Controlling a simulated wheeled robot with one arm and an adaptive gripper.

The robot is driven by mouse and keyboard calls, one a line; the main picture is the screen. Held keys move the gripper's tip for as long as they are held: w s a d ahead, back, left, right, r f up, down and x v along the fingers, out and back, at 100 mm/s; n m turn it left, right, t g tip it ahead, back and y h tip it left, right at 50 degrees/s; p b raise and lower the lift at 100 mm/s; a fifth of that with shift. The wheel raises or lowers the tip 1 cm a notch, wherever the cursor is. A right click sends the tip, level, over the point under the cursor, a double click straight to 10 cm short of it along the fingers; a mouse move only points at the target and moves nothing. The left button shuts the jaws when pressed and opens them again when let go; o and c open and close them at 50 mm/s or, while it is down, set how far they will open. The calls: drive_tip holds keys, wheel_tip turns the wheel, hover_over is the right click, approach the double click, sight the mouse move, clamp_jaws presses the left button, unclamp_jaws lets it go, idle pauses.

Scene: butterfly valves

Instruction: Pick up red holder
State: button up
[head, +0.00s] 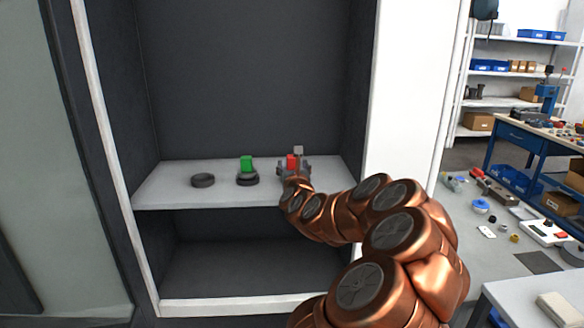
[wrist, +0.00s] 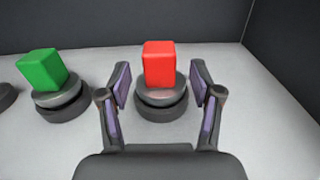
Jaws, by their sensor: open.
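The red holder (wrist: 159,64) is a red block on a dark round base, standing upright on the shelf in the wrist view. In the head view its red top (head: 292,161) shows at the right of the shelf, with its base hidden behind my gripper (head: 296,174). In the wrist view my gripper (wrist: 162,92) is open, with one finger to the left and one to the right of the holder's lower part. Gaps show between the fingers and the holder, and nothing is held.
A green holder (wrist: 43,70) stands to the left, close to my left finger; it also shows in the head view (head: 247,163). An empty dark ring (head: 203,180) lies farther left on the white shelf (head: 160,191). The cabinet's right wall (head: 364,90) is near my gripper.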

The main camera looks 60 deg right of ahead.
drive_tip(key=shift+w+d, duration=0.4)
drive_tip(key=shift+d, duration=0.05)
clamp_jaws()
idle(0.4)
